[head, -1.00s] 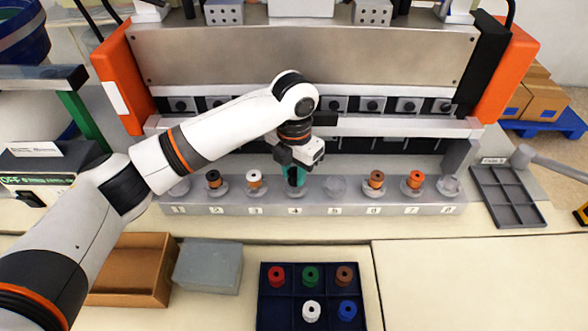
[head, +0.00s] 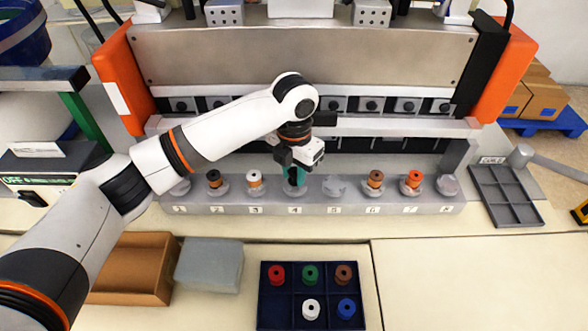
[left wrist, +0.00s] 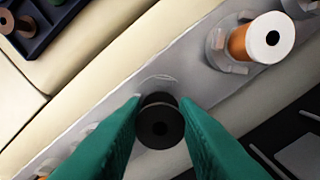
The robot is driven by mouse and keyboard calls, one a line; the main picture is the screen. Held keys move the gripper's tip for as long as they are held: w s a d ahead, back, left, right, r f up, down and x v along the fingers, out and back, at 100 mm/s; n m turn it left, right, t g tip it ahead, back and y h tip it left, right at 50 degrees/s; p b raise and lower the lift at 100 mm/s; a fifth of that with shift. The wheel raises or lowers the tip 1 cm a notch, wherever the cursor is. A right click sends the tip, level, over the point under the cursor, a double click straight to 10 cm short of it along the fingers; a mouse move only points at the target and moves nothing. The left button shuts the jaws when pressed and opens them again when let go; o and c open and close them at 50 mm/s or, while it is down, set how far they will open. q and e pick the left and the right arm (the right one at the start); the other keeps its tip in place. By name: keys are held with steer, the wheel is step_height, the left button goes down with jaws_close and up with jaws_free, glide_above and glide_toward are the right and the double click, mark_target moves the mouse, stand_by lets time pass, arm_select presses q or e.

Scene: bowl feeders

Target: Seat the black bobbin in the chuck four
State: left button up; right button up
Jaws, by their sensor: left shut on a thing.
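My left gripper (head: 294,175) is at chuck four (head: 296,190) on the grey rail, above the number 4 label. In the left wrist view its green fingers (left wrist: 160,125) are shut on the black bobbin (left wrist: 160,122), one finger on each side. The chuck (left wrist: 158,84) shows just beyond the bobbin, mostly covered by it. I cannot tell whether the bobbin touches the chuck or is a little above it. My right gripper is not in view.
Bobbins stand in chucks two (head: 214,181), three (head: 254,180), six (head: 376,180) and seven (head: 413,181). Chuck five (head: 334,187) is empty. A dark blue tray (head: 285,314) with several bobbins lies in front. The machine panel (head: 300,55) rises behind.

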mark_target(294, 173)
arm_select(q)
steer(key=shift+p, duration=0.4)
steer(key=shift+f+b, duration=0.3)
steer(key=shift+f, duration=0.3)
stand_by(0.3)
steer(key=o, duration=0.7)
steer(key=shift+c, duration=0.2)
step_height(294, 173, up, 9)
steer(key=p, duration=0.8)
step_height(294, 173, up, 2)
steer(key=shift+r+p, duration=0.1)
steer(key=shift+p, duration=0.35)
